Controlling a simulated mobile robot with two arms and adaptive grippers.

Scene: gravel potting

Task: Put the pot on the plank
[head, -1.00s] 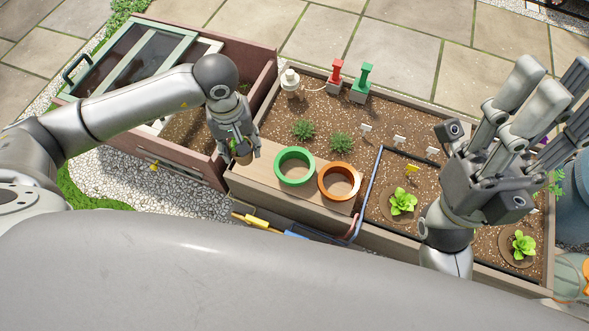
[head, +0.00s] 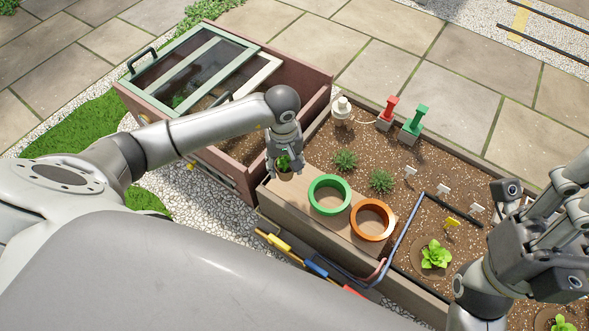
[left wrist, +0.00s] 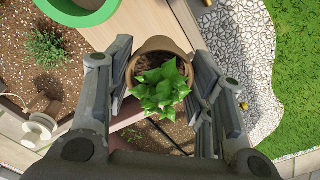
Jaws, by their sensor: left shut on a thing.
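The pot (head: 285,176) is small and brown with a leafy green plant. My left gripper (head: 285,155) is shut on it and holds it upright at the left end of the plank. In the left wrist view the pot (left wrist: 150,46) sits between the two fingers, with its rim and leaves showing. The plank (head: 345,230) is a light wooden board along the near side of the planter bed. The pot's underside is hidden, so I cannot tell whether it touches the plank. My right gripper (head: 560,225) is open and empty at the right, partly cut off by the frame.
A green ring (head: 329,209) and an orange ring (head: 372,236) stand on the plank, right of the pot. A cold frame (head: 190,70) stands left of the bed.

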